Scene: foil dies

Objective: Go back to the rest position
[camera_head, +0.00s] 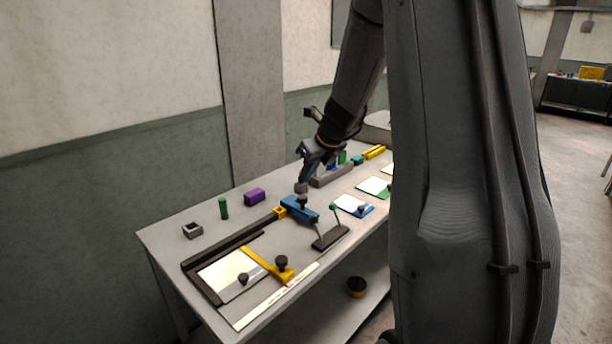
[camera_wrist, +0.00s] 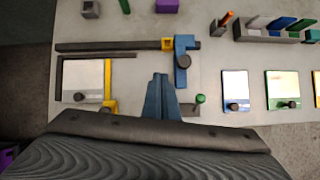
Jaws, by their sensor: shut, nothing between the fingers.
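My gripper (camera_head: 305,178) is above the table in the head view, over the blue block with a black knob (camera_head: 299,208). In the wrist view my gripper's blue fingers (camera_wrist: 161,84) are together with nothing between them. They point toward the dark rail (camera_wrist: 110,46), and the blue block (camera_wrist: 184,60) lies just right of their tips. In the head view my arm comes down from the top right, and my own dark body hides the table's right part.
The table (camera_head: 165,235) holds a framed pale plate (camera_head: 225,272), a yellow square (camera_head: 283,268), a green cylinder (camera_head: 223,208), a purple block (camera_head: 255,197), a stand with a green-tipped lever (camera_head: 330,238), and colored plates (camera_head: 374,187). A grey rack (camera_wrist: 268,34) stands at the back right. A wall borders the far side.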

